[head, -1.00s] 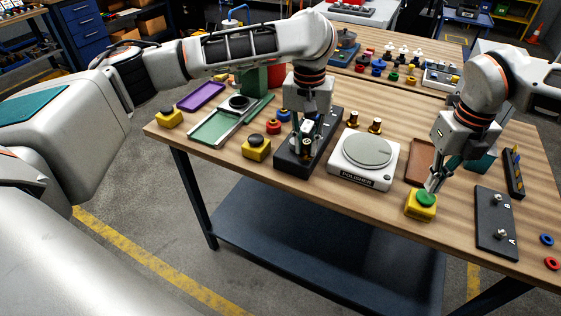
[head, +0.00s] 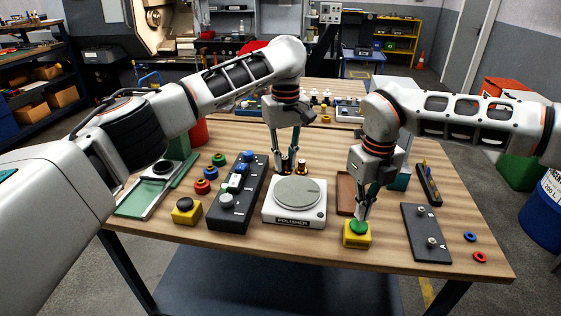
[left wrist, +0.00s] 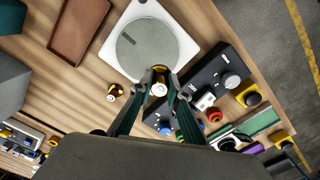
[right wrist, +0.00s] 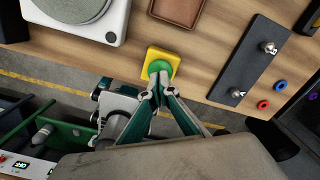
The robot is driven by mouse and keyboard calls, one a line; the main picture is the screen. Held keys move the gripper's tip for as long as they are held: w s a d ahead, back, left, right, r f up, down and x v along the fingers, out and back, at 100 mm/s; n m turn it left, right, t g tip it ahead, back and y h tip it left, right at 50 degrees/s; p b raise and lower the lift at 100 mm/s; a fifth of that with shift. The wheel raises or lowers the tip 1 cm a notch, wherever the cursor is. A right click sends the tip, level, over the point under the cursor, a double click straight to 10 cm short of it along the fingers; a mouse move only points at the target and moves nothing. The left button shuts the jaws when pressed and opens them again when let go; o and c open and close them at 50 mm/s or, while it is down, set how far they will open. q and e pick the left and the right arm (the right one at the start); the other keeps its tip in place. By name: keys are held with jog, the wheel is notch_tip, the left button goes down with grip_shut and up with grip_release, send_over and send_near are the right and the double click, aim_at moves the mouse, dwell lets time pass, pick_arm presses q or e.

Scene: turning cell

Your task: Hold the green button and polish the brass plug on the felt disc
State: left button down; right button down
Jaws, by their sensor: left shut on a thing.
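Two brass plugs stand behind the polisher. My left gripper (head: 291,168) is shut on the left one (left wrist: 158,88); I cannot tell whether it is lifted. The other brass plug (left wrist: 115,90) stands free beside it and also shows in the head view (head: 301,168). The grey felt disc (head: 297,192) sits on the white polisher (head: 293,223), just in front of the left gripper; it also shows in the left wrist view (left wrist: 147,48). My right gripper (head: 362,216) has its fingertips together on the green button (right wrist: 158,67) of the yellow box (head: 357,240).
A black control box (head: 228,212) with a knob and blue parts stands left of the polisher. A yellow box with a black button (head: 186,211) is further left. A brown tray (head: 345,190) and a dark plate marked A (head: 424,235) lie to the right.

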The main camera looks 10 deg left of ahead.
aim_at(285, 169)
pick_arm(q)
jog(key=shift+f, duration=2.3)
